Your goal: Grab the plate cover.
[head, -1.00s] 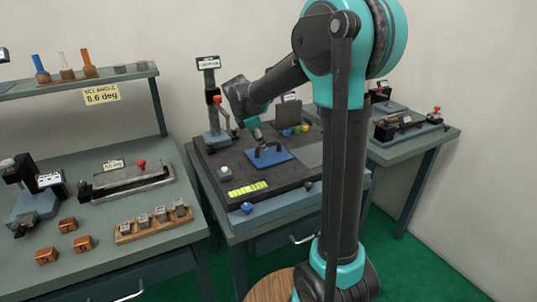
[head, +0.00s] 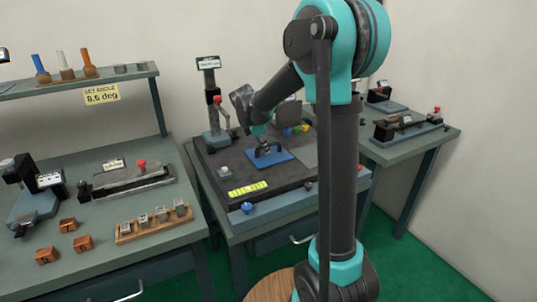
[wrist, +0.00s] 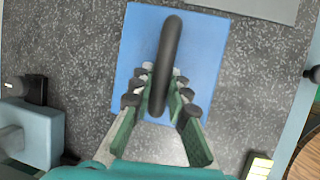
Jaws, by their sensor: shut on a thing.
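The plate cover (head: 283,156) is a flat blue rectangle with a dark arched handle, lying on the dark speckled plate of the middle bench. In the wrist view, the blue cover (wrist: 205,45) fills the upper middle and its black handle (wrist: 170,42) runs lengthwise over it. My gripper (wrist: 158,88) has its green fingers on both sides of the handle and is shut on it. In the head view, my gripper (head: 262,143) reaches down to the handle from above. The cover looks flat on the plate; I cannot see a gap under it.
A post with a red lever (head: 218,115) stands behind the cover to the left. Small coloured pieces (head: 298,129) lie behind it to the right. A yellow-green strip (head: 248,188) and a blue knob (head: 247,207) are in front. Bare dark plate (head: 225,155) surrounds the cover.

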